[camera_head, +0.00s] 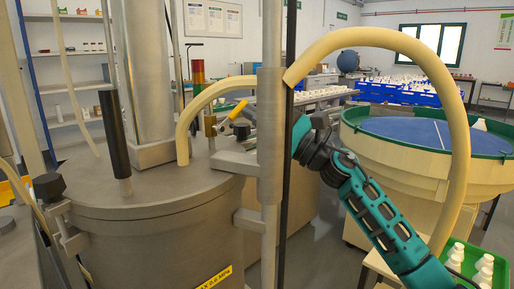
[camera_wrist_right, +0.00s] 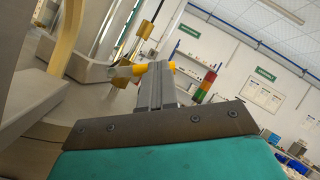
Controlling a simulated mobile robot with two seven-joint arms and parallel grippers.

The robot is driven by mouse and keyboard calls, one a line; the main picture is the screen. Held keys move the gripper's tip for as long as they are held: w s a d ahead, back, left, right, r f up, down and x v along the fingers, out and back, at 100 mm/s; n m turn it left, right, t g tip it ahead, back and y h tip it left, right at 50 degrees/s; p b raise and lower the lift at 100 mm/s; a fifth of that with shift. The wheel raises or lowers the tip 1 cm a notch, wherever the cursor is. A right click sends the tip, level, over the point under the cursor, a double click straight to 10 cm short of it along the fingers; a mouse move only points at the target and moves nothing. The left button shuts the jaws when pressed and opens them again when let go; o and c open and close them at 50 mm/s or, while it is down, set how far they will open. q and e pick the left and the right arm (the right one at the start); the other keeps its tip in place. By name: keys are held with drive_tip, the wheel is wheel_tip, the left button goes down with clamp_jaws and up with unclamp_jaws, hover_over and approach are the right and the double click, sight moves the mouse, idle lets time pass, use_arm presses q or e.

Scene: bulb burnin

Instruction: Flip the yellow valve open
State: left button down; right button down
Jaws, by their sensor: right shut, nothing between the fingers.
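The yellow valve handle (camera_head: 238,110) sits above the lid of the large grey vessel (camera_head: 150,220), beside a brass fitting (camera_head: 210,128). My right gripper (camera_head: 248,112) is just to the right of the handle, partly hidden behind a vertical metal post. In the right wrist view, the gripper's fingers (camera_wrist_right: 155,72) are shut with nothing between them. The yellow handle (camera_wrist_right: 141,69) shows there just past the fingertips, on both sides of them. I cannot tell whether they touch. My left gripper is not in view.
The vertical metal post (camera_head: 270,150) stands in front of my right gripper. A thick cream hose (camera_head: 458,130) arches over my right arm. A round green-rimmed bowl with a blue inside (camera_head: 420,130) stands at the right. A black-handled rod (camera_head: 114,135) rises from the vessel lid.

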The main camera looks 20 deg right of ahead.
sight(246, 101)
drive_tip(key=shift+s+a+r+b, duration=0.15)
drive_tip(key=shift+a+r+b, duration=0.1)
drive_tip(key=shift+a+r, duration=0.5)
drive_tip(key=shift+s+a+r+b, duration=0.15)
drive_tip(key=shift+a+r, duration=0.25)
drive_tip(key=shift+r, duration=0.5)
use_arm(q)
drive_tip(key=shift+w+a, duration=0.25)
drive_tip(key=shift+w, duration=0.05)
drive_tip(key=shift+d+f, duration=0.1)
use_arm(e)
drive_tip(key=shift+f, duration=0.1)
